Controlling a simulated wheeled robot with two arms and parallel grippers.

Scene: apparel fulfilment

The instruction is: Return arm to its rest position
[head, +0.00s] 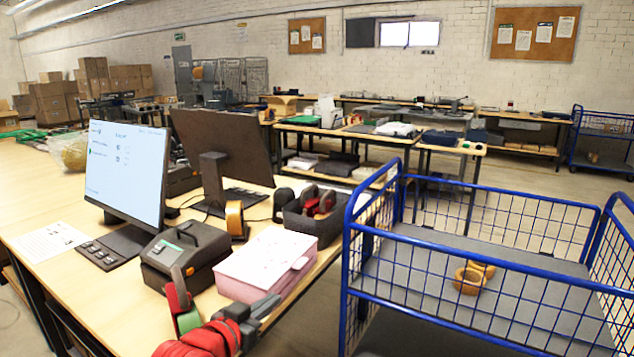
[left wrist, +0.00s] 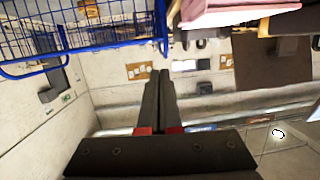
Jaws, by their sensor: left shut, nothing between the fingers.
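My left gripper (head: 262,309) comes in at the bottom of the head view, red with dark grey fingers. It is at the near edge of the wooden table (head: 35,195), close to the pink box (head: 266,262). In the left wrist view my left gripper (left wrist: 159,74) shows its two dark fingers lying together, with nothing between them. That view appears upside down. My right gripper does not show.
A blue wire cart (head: 490,327) stands at the right, with tan rolls (head: 470,278) on its grey shelf. The table holds a monitor (head: 126,170), a label printer (head: 184,255), a dark bin (head: 314,222) and a red-and-green tool (head: 181,300).

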